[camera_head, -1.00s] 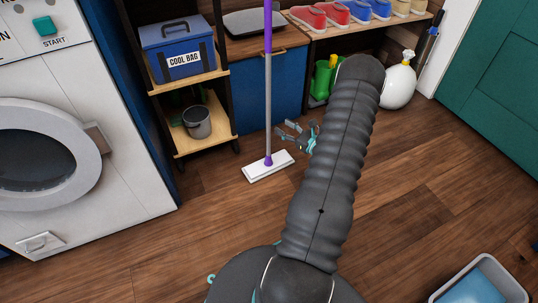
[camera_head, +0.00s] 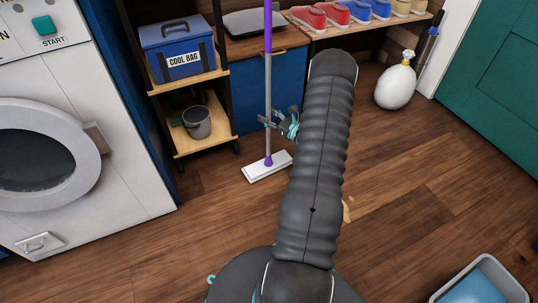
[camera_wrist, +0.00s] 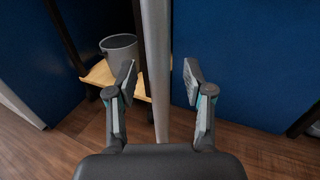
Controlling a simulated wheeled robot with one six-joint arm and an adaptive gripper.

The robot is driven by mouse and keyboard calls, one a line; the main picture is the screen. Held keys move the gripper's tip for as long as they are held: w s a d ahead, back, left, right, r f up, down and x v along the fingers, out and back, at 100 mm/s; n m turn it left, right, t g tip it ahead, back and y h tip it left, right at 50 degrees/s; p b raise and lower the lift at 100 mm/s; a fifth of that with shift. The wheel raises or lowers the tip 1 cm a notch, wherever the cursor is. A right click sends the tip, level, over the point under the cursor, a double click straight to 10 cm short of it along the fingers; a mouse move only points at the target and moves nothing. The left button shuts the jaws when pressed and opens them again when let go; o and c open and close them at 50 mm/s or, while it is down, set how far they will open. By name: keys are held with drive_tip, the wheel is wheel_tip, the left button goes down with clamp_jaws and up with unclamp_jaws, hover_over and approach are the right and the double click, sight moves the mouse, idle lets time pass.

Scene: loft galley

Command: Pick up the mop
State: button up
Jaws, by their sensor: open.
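The mop (camera_head: 268,92) stands upright in front of the blue cabinet. It has a purple upper handle, a grey lower pole and a flat white head (camera_head: 267,168) on the floor. My gripper (camera_head: 268,117) is at the grey pole, low above the mop head. In the wrist view the mop's grey pole (camera_wrist: 157,70) runs vertically between the two open fingers of my gripper (camera_wrist: 160,80), with a gap on both sides, nearer the left finger. My arm hides part of the floor and shelf behind it.
A shelf with a cool bag (camera_head: 178,49) and a grey bucket (camera_head: 197,122) stands left of the mop. A washing machine (camera_head: 110,180) is farther left. A shoe rack (camera_head: 395,30) and white gas bottle (camera_head: 395,88) are right. A tub (camera_head: 437,299) lies front right.

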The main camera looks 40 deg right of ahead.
clamp_jaws()
drive_tip(key=shift+r, duration=0.15)
